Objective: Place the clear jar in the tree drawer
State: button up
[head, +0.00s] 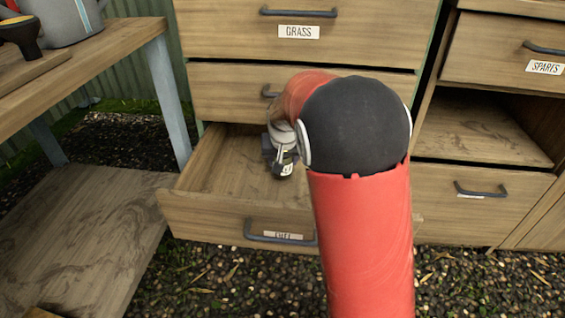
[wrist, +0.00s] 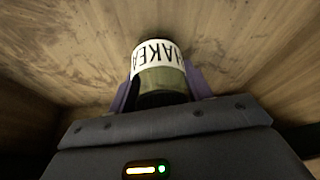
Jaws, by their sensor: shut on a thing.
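A jar (wrist: 160,80) with a white label reading HAKEA and olive-green contents or body shows in the wrist view. My gripper (wrist: 160,92) is shut on it, one purple finger on each side. In the head view my gripper (head: 283,165) is low inside an open bottom drawer (head: 205,212), over its right part. The drawer's front label is small and hard to read. The jar is mostly hidden there by my gripper and arm. Wooden boards lie close around the jar; I cannot tell whether it touches the drawer floor.
The closed GRASS drawer (head: 230,32) and another closed drawer (head: 225,95) are above the open one. A SPARES drawer (head: 490,55) and open shelf (head: 480,130) stand to the right. A bench (head: 90,60) stands at left. The open drawer's left part is clear.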

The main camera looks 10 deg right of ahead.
jog(key=shift+w+f, duration=0.1)
jog(key=shift+f, duration=0.45)
jog(key=shift+f+b, duration=0.25)
jog(key=shift+b, duration=0.15)
jog(key=o, duration=1.2)
jog(key=shift+r, duration=0.1)
